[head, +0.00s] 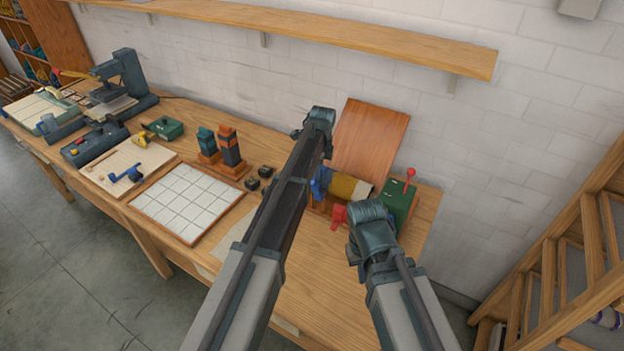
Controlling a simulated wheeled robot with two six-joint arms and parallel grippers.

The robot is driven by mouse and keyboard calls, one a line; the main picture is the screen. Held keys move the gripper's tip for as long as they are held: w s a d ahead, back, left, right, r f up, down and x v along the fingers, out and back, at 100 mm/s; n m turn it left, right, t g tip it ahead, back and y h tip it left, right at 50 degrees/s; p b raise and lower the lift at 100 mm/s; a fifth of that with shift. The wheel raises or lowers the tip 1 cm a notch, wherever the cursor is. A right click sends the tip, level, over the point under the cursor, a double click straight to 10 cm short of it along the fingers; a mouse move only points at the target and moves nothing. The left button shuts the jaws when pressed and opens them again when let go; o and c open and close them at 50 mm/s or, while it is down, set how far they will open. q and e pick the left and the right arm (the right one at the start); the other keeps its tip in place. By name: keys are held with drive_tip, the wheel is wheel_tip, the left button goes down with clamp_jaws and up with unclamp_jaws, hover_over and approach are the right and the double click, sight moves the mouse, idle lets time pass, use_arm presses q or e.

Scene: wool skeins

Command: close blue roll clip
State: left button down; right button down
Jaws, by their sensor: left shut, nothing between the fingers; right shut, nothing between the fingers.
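A yellow-brown roll (350,188) lies in a low wooden stand near the right end of the workbench. A blue part, which looks like the blue roll clip (320,182), sits at the roll's left end, partly hidden by my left arm; whether it is open or closed cannot be made out. My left gripper (318,121) is shut and empty, above and beyond the clip, near the slanted board. My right gripper (368,216) is shut and empty, in front of the roll and right of the clip. The fingertips of both are hard to make out.
A red part (338,216) sits in front of the roll. A green box (399,205) with a red-knobbed lever stands right of it. A slanted wooden board (369,137) is behind. Orange-and-dark posts (231,150) and a white grid board (187,202) lie left. A shelf (300,36) runs above.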

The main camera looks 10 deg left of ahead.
use_arm(q)
drive_tip(key=w, duration=0.1)
drive_tip(key=w+d, duration=0.1)
drive_tip(key=w, duration=0.1)
drive_tip(key=w+d, duration=0.1)
drive_tip(key=w, duration=0.1)
drive_tip(key=shift+f, duration=0.3)
drive_tip(key=shift+s+r, duration=0.1)
drive_tip(key=shift+r+p, duration=0.7)
drive_tip(key=shift+r, duration=0.15)
drive_tip(key=w+d+r+p, duration=0.4)
drive_tip(key=w+r+p, duration=0.2)
drive_tip(key=r+p, duration=0.2)
drive_tip(key=shift+r+p, duration=0.4)
drive_tip(key=shift+p, duration=0.1)
